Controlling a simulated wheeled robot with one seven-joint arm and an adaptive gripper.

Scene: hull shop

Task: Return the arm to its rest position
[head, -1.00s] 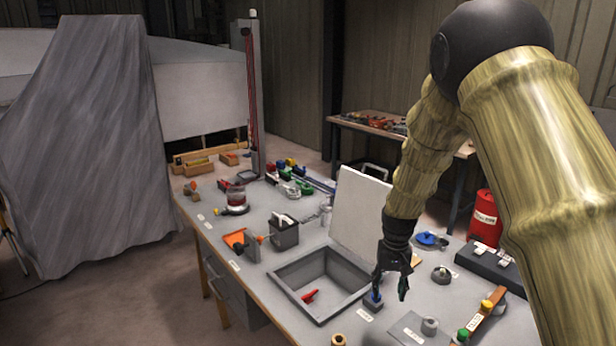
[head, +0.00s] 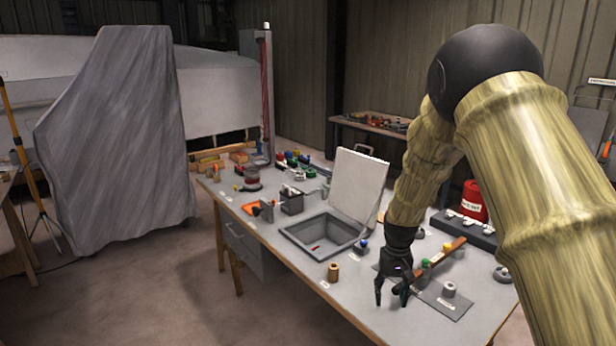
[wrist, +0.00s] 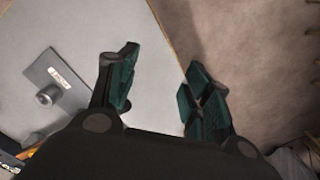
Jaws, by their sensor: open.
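My arm (head: 535,165) comes in from the right of the head view and bends at a dark ball joint, with its forearm hanging down. My gripper (head: 391,297) points downward over the front part of the grey workbench (head: 300,272), left of a grey plate (head: 441,303). Its fingers are apart with nothing between them. In the wrist view, the two dark green fingers of my gripper (wrist: 160,75) are spread over the bench edge, with bare floor to the right. The height of the fingertips above the bench is unclear.
A sunken grey bin (head: 292,232) with a raised lid (head: 358,186) lies left of my arm. A tan spool (head: 333,272) stands near the front edge. A red can (head: 474,202) stands at the right. Open floor (head: 185,290) lies left of the bench.

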